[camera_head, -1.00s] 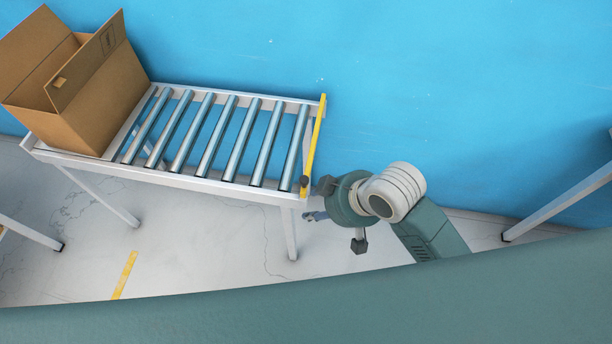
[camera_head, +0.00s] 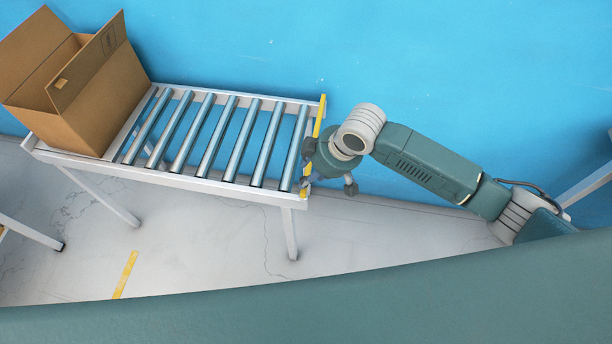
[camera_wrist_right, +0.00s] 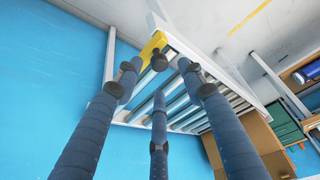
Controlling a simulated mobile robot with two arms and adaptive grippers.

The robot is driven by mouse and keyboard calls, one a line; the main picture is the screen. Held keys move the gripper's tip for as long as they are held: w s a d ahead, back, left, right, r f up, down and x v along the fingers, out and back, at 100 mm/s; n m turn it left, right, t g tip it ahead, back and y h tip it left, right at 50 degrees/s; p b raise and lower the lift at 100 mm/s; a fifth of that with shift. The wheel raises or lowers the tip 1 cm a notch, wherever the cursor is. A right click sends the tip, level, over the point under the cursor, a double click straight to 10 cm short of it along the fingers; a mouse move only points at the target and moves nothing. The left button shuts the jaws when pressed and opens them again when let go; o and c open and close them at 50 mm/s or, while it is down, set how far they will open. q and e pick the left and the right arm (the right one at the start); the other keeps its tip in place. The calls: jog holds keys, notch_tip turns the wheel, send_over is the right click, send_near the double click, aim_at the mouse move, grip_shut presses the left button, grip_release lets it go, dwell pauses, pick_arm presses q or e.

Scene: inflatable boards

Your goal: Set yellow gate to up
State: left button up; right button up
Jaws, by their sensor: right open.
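The yellow gate (camera_head: 319,116) is a narrow bar along the right end of the roller conveyor (camera_head: 170,178). My right gripper (camera_head: 312,166) is at the gate's near end and hides much of the bar in the head view. My left gripper is out of view.
An open cardboard box (camera_head: 85,95) stands on the conveyor's left end. A blue wall (camera_head: 450,70) runs behind. Another metal frame (camera_head: 588,186) stands at the far right.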

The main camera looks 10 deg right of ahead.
jog(key=shift+x, duration=2.25)
jog(key=shift+c, duration=0.5)
jog(key=shift+r, duration=0.1)
grip_shut()
